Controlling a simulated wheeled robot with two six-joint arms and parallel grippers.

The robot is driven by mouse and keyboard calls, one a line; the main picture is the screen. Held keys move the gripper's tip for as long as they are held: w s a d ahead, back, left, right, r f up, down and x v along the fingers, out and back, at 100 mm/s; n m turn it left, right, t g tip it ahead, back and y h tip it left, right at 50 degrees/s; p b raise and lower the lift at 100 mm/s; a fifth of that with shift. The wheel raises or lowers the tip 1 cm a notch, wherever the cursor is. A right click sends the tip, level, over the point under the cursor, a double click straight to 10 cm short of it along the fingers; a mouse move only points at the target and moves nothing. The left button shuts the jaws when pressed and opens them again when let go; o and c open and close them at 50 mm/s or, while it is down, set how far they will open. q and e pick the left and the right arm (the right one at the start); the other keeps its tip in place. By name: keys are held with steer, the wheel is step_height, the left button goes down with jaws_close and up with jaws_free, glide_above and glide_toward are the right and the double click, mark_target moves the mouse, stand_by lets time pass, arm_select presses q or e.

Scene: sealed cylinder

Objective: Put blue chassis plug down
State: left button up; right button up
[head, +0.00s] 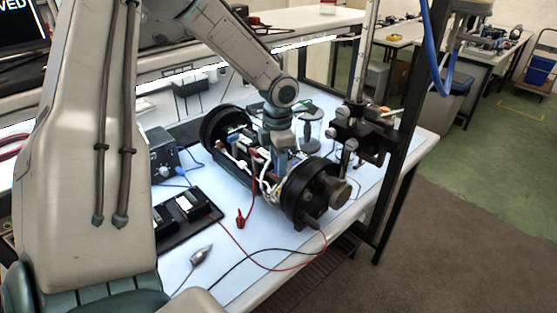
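The black cylinder chassis (305,199) lies on the white bench mat, with its round end caps at both ends and its wiring open to view between them. My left gripper (281,150) points down over the middle of the chassis. A small blue part (282,164), probably the blue chassis plug, shows right under the gripper among the wires. The fingertips are too small and covered to tell whether they are shut on it or apart from it. My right gripper is not in view.
A red clip lead (241,219) and a probe (201,255) lie in front of the chassis. A black tray (187,219) and a blue-knobbed box (163,155) stand left. A metal stand with a clamp (362,135) rises close at the right, by the bench edge.

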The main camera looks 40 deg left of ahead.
arm_select(q)
steer(key=shift+d, duration=0.15)
steer(key=shift+r+p, duration=0.55)
steer(key=shift+w+r+b, duration=0.1)
steer(key=shift+r+b, duration=0.25)
steer(key=shift+b, duration=0.05)
step_height(320, 180, up, 11)
steer(key=b, duration=0.1)
steer(key=shift+b, duration=0.35)
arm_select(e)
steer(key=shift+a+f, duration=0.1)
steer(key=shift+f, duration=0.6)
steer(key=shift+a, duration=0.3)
arm_select(q)
steer(key=shift+f, duration=0.1)
